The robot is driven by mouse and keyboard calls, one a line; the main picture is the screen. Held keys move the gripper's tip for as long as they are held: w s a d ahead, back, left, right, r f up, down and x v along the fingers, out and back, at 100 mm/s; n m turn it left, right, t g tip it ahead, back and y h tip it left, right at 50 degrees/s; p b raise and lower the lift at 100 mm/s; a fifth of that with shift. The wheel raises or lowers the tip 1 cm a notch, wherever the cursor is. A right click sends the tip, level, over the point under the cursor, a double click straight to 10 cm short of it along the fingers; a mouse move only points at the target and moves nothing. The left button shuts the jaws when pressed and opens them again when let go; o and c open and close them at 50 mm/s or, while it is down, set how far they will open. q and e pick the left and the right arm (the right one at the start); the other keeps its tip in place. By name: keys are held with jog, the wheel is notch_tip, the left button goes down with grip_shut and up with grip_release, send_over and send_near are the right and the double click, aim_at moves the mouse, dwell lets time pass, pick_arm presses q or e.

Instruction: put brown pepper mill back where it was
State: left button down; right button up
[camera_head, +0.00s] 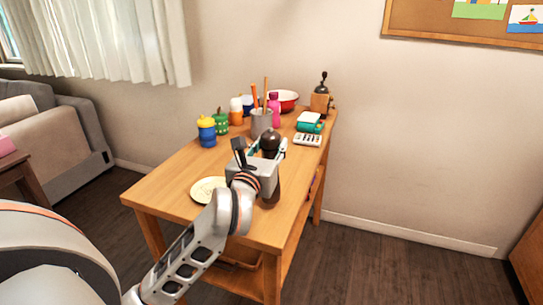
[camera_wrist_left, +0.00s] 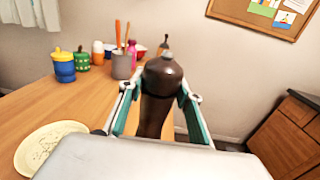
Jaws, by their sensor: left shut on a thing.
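The brown pepper mill (camera_head: 270,141) is dark and glossy with a rounded head. It is upright in my left gripper (camera_head: 266,151), near the right edge of the wooden table (camera_head: 170,182). In the left wrist view the mill (camera_wrist_left: 160,90) stands between the two fingers of my left gripper (camera_wrist_left: 158,97), which is shut on it. The gripper hides part of its body, and I cannot tell whether its base touches the tabletop. My right gripper is in neither view.
A cream plate (camera_head: 207,189) lies left of the gripper. Behind are a blue-and-yellow jar (camera_head: 207,133), green jar (camera_head: 221,124), utensil cup (camera_head: 261,122), pink bottle (camera_head: 274,108), red bowl (camera_head: 289,99), calculator (camera_head: 307,139), teal item (camera_head: 309,121) and grinder (camera_head: 320,102). The front-left tabletop is clear.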

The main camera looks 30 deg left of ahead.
pick_arm(q)
notch_tip(320, 180, down, 2)
jog(key=shift+f, duration=0.15)
jog(key=shift+f+b, duration=0.15)
jog(key=shift+b, duration=0.15)
jog(key=c, duration=1.4)
grip_release()
